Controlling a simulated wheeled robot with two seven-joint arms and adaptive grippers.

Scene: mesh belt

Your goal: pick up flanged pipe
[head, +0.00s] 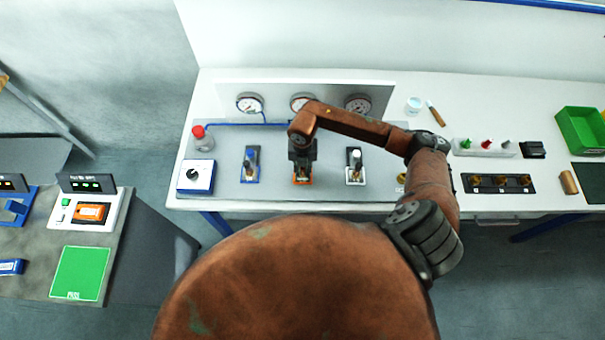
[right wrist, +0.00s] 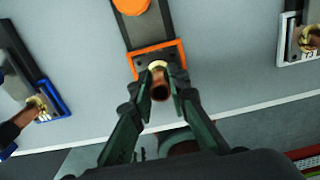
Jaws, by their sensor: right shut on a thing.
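The flanged pipe (right wrist: 160,90) shows in the right wrist view as a short copper-coloured tube with a pale brass flange at its far end. My right gripper (right wrist: 157,83) is shut on it, with one dark finger on each side. The pipe is at the orange-framed fixture (right wrist: 142,56); I cannot tell whether it still touches the fixture. In the head view my right gripper (head: 302,165) is over this middle fixture (head: 302,182) and hides the pipe. My left gripper is in neither view.
A blue-framed fixture (head: 250,178) stands to the left and a white-framed one (head: 354,178) to the right. Gauges (head: 249,103) line the panel behind. A red-capped bottle (head: 203,140) and a knob box (head: 196,177) are at the left. A green bin (head: 580,131) is far right.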

